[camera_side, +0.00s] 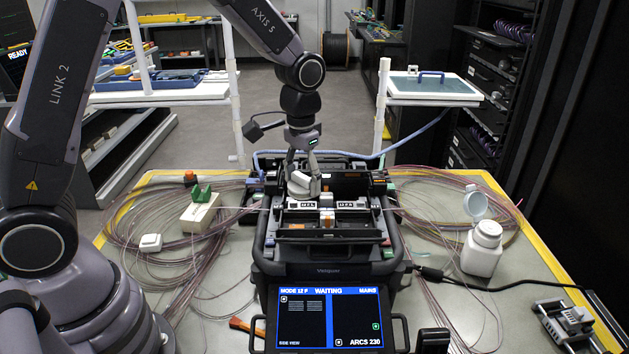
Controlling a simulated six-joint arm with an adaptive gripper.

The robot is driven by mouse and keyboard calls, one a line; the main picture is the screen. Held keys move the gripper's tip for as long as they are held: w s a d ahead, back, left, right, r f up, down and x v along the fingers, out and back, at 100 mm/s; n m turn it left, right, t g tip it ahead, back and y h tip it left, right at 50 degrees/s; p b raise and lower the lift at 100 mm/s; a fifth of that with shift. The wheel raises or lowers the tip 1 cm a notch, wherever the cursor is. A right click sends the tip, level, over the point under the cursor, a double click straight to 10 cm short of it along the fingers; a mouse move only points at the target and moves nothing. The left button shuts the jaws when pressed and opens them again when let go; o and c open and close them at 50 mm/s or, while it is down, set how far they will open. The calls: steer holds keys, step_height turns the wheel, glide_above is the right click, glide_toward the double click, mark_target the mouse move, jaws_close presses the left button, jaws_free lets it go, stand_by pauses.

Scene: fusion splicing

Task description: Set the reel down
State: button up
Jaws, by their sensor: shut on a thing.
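My gripper (303,174) points down over the back left part of the fusion splicer (330,262). It is shut on a small white reel (302,186), which looks tilted between the fingers. The reel is just behind and above the splicer's left clamp area. I cannot tell whether it touches the splicer. The splicer's screen (331,318) reads WAITING.
Coiled fibre (140,225) lies on both sides of the mat. A cream block with a green clip (201,212) and a small white box (151,243) are at left. A white bottle (482,250) with its cap open and a metal tool (566,322) are at right.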

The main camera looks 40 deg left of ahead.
steer(key=a+n, duration=0.4)
steer(key=a, duration=0.5)
steer(key=n, duration=0.5)
glide_above(247, 241)
step_height(247, 241, down, 20)
steer(key=shift+r, duration=0.15)
steer(key=shift+f, duration=2.05)
steer(key=o, duration=1.2)
steer(key=shift+f, duration=0.15)
steer(key=shift+c, duration=0.2)
